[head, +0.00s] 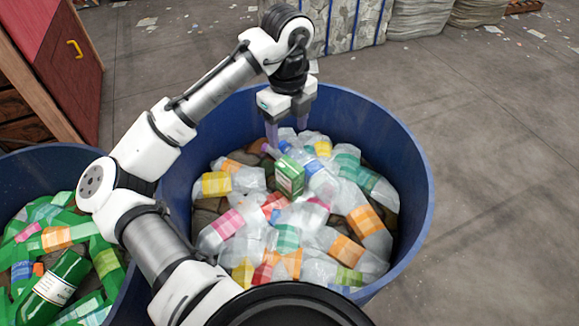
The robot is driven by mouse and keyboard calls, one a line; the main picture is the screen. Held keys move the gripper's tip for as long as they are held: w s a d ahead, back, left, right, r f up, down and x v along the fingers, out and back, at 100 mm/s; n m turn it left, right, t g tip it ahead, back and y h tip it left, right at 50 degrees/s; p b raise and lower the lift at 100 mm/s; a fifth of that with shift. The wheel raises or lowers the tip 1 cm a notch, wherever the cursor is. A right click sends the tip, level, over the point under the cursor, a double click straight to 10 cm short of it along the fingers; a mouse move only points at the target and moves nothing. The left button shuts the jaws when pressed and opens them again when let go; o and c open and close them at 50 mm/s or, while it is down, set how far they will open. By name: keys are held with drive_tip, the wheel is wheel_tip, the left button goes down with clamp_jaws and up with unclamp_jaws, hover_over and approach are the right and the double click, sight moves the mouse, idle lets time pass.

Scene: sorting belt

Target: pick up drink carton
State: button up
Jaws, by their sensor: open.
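A green drink carton (289,178) with a pale label lies on top of the heap of plastic bottles inside the large blue bin (425,205). It sits near the middle of the heap, touching bottles around it. My gripper (287,136) points down over the back part of the same bin, above and slightly behind the carton. Its two fingers are apart, with nothing seen held between them. Whether the fingertips touch any bottles is hard to tell.
Clear bottles with coloured labels (288,238) surround the carton. A second blue bin (60,152) at left holds green bottles (50,285). A red cabinet (62,50) stands at the upper left, and wrapped bales (352,25) stand at the back. The floor at right is clear.

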sight(290, 166)
drive_tip(key=f, duration=0.7)
drive_tip(key=shift+s+f+p, duration=0.25)
drive_tip(key=shift+f+p, duration=0.15)
drive_tip(key=shift+d+f+p, duration=0.2)
drive_tip(key=shift+f+p, duration=0.7)
drive_tip(key=shift+f, duration=1.85)
drive_tip(key=c, duration=1.1)
drive_tip(key=shift+o, duration=0.2)
drive_tip(key=shift+r, duration=0.1)
